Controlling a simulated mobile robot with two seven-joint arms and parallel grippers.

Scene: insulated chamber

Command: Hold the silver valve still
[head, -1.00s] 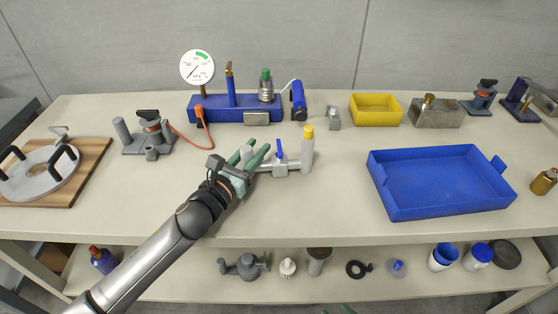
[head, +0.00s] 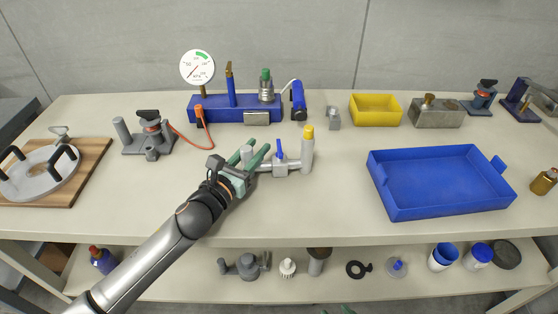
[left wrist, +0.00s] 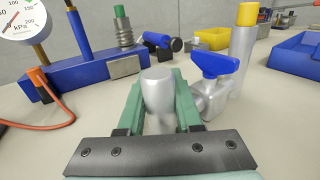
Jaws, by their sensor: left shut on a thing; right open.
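The silver valve (head: 281,167) lies on the bench top, with a blue lever handle and an upright silver post with a yellow cap at its right end. My left gripper (head: 252,154) is shut on the upright silver cylinder at the valve's left end. In the left wrist view, the green fingers of the left gripper (left wrist: 158,105) stand on both sides of that cylinder, with the valve's blue handle (left wrist: 221,64) to the right. Only the green fingertips of my right gripper (head: 337,310) show at the bottom edge of the head view, spread apart, away from the valve.
A blue pump base with a pressure gauge (head: 197,67) stands behind the valve. An orange hose (head: 187,139) links it to a grey stand (head: 150,135). A large blue tray (head: 440,183) is to the right, and a yellow bin (head: 376,110) behind. The bench front by the valve is clear.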

